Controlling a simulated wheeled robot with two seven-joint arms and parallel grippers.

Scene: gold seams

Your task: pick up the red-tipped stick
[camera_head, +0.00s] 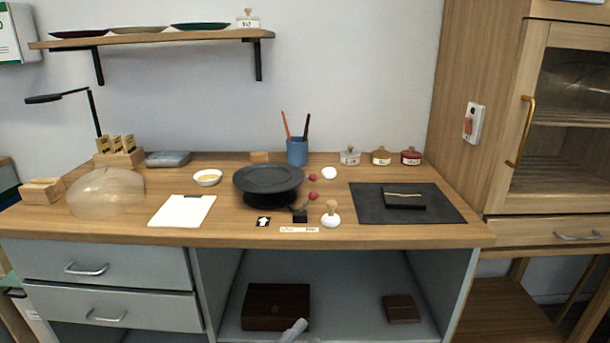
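A small red tip (313,196) shows to the right of the black round plate. A thin dark stick seems to run from it down-left to a small black block (300,215); the join is too small to be sure. A second red ball (312,177) sits just behind it, by the plate's right edge; I cannot tell whether it has a stick. A blue cup (297,151) at the back holds an orange-red stick (285,124) and a dark stick (307,125), both upright and slightly tilted.
The black plate (268,179) stands raised mid-desk. A white-based stamp with a wooden knob (331,218) and a paper label (299,229) lie near the front edge. A dark mat (440,207) is at right, a clear dome (106,193) at left. Small jars (381,156) line the back.

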